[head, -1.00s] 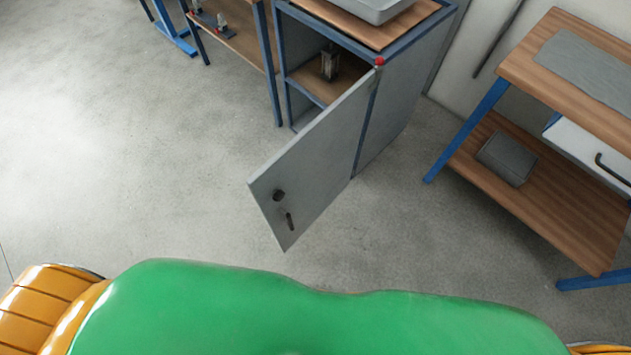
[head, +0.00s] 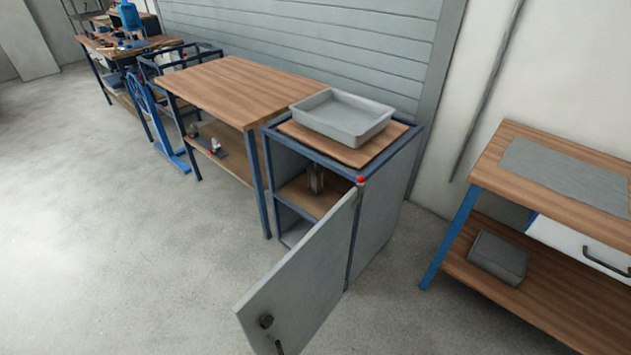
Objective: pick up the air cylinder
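A small metallic upright object (head: 316,180), which looks like the air cylinder, stands on the inner shelf of the grey cabinet (head: 383,215). The cabinet's door (head: 300,285) hangs open toward me, and its edge comes close to the object in the picture. The shelf around the object is partly shaded. Neither of my grippers is in the head view.
A grey tray (head: 342,118) sits on the cabinet top. A wooden table (head: 238,88) stands left of the cabinet, with small parts on its lower shelf. A workbench (head: 560,170) with a grey box (head: 498,257) stands at right. The floor at left is clear.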

